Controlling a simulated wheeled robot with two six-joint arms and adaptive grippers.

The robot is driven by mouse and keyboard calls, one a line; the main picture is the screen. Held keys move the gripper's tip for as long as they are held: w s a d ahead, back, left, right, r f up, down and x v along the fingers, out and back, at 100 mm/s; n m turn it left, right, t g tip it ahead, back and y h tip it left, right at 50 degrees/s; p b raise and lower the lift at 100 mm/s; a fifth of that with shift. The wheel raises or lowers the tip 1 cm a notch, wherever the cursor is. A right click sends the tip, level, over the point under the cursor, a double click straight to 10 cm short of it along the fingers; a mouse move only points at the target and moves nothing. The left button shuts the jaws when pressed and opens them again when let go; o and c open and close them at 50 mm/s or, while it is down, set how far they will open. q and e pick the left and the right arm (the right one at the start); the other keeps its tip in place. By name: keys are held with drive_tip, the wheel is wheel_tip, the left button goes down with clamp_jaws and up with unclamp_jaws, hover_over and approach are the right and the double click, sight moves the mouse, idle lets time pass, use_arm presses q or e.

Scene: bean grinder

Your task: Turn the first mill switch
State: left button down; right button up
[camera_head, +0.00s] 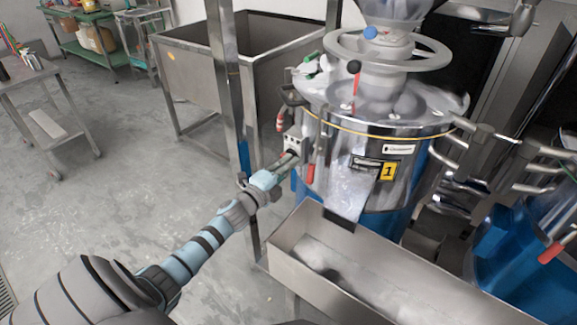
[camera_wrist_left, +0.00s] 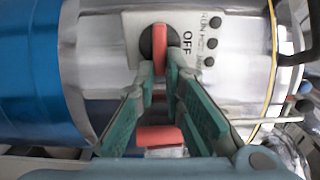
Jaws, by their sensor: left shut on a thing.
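The first mill (camera_head: 345,150), a steel drum with a blue base and a yellow "1" label, stands right of centre in the head view. Its grey switch box (camera_head: 293,141) is on its left side. In the left wrist view, the red switch knob (camera_wrist_left: 159,42) sits on a dark round base beside the word OFF. My left gripper (camera_head: 285,162) reaches the box from the lower left. Its green fingers (camera_wrist_left: 160,72) are shut on the knob, one on each side. My right gripper is not in view.
A steel trough (camera_head: 350,285) lies below the mill's chute. A steel post (camera_head: 228,90) and a large steel bin (camera_head: 190,75) stand to the left. A second blue mill (camera_head: 525,260) is at the right. Open floor (camera_head: 130,190) lies at the left.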

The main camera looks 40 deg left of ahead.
use_arm(q)
drive_tip(key=shift+f, duration=0.1)
drive_tip(key=c, duration=1.7)
unclamp_jaws()
